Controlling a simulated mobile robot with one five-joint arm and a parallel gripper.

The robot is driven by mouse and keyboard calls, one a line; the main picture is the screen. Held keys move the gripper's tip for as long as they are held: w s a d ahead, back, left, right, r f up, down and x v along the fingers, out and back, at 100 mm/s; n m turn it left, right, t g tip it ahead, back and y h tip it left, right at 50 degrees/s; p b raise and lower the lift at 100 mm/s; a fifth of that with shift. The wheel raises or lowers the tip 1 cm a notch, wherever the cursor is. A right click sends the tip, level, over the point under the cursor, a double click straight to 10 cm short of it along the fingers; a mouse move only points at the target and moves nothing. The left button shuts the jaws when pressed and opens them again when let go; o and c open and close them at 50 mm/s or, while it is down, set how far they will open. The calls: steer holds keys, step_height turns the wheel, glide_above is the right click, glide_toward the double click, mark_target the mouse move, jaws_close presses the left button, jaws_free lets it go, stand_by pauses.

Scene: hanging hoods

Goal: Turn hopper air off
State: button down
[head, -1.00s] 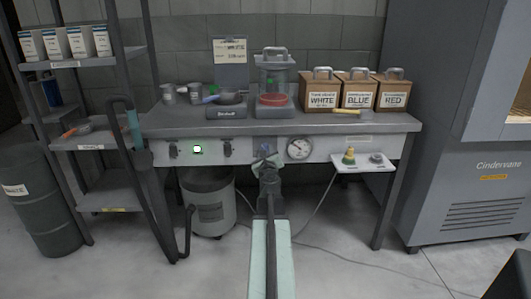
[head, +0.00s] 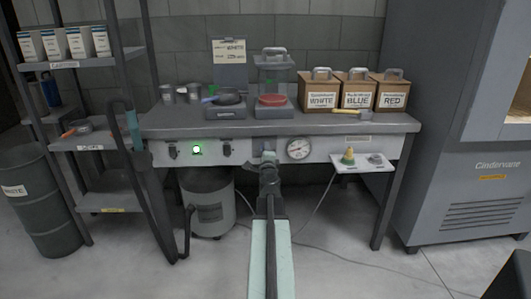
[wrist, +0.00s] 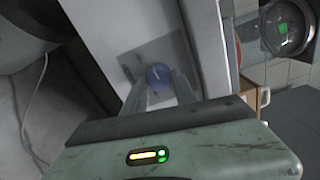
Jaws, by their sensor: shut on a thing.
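A round blue knob (wrist: 158,77) sits on a grey plate on the bench's front panel, with a pale mark on its face. My gripper (head: 268,153) is at this knob, left of the round dial gauge. In the wrist view its two fingers (wrist: 160,90) lie on either side of the knob and are shut on it. In the head view the gripper hides most of the knob. The clear hopper (head: 275,72) with a handle stands on the bench above, with a red dish (head: 272,100) at its base.
The panel (head: 345,147) also carries a dial gauge (head: 298,148), a lit green button (head: 197,150) and dark switches. A small shelf (head: 362,163) juts out at the right. Labelled boxes (head: 357,94) stand on the bench. A grey bin (head: 207,200) is below.

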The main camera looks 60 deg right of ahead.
steer(key=n, duration=0.4)
steer(key=shift+n, duration=0.3)
stand_by(0.3)
steer(key=c, duration=1)
jaws_free()
steer(key=shift+a, duration=0.1)
